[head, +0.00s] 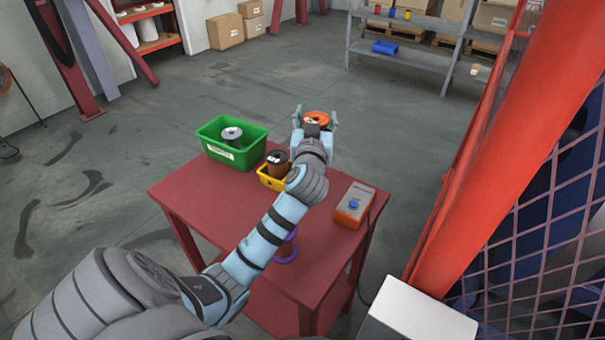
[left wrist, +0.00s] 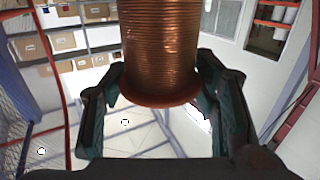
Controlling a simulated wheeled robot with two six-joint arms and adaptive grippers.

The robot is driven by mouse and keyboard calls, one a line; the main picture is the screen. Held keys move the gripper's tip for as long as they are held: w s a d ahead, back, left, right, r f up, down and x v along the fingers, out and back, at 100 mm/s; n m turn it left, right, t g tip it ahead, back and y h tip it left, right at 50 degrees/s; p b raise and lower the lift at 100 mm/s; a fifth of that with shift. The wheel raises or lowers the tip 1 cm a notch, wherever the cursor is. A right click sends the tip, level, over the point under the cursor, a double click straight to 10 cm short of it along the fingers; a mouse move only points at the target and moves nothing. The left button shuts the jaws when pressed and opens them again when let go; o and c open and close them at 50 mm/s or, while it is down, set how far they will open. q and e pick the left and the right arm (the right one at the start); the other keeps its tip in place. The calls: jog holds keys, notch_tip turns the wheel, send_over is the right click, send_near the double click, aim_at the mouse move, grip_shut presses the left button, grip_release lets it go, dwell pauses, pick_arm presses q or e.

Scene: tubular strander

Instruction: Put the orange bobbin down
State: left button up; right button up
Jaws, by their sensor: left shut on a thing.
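My left gripper (head: 315,117) reaches out over the far side of the red table (head: 195,190). It is shut on the orange bobbin (head: 318,116), whose orange flange faces up between the fingers. In the left wrist view the bobbin (left wrist: 160,50) shows copper-coloured wire and an orange-brown flange, with the gripper's (left wrist: 158,92) dark fingers on both sides. The bobbin looks upright in the head view. The gripper hides its lower part there, so its height above the table is unclear. My right gripper is not in view.
A green bin (head: 225,157) holds a grey bobbin, and a yellow bin (head: 270,181) a brown one. A box with a blue button (head: 353,204) stands at the table's right. A purple-rimmed bobbin (head: 287,253) is partly behind my arm. An orange post (head: 490,130) rises at right.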

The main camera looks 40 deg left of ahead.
pick_arm(q)
jog(key=a+r+n+g+y+b, duration=0.1)
jog(key=a+r+n+g+y, duration=0.2)
jog(key=a+n+g+y, duration=0.1)
jog(key=f+b, duration=0.1)
jog(key=f, duration=0.5)
jog(key=f+b, duration=0.1)
jog(key=f, duration=0.6)
jog(key=f+b, duration=0.1)
jog(key=f, duration=0.5)
jog(key=shift+s+d+f+b, duration=0.1)
jog(key=shift+s+f+b, duration=0.1)
jog(key=shift+s+b, duration=0.15)
jog(key=o, duration=1.7)
jog(key=shift+d, duration=0.1)
jog(key=v, duration=1.2)
jog(key=shift+r+b, duration=0.1)
jog(key=shift+b, duration=0.25)
jog(key=shift+w, duration=0.1)
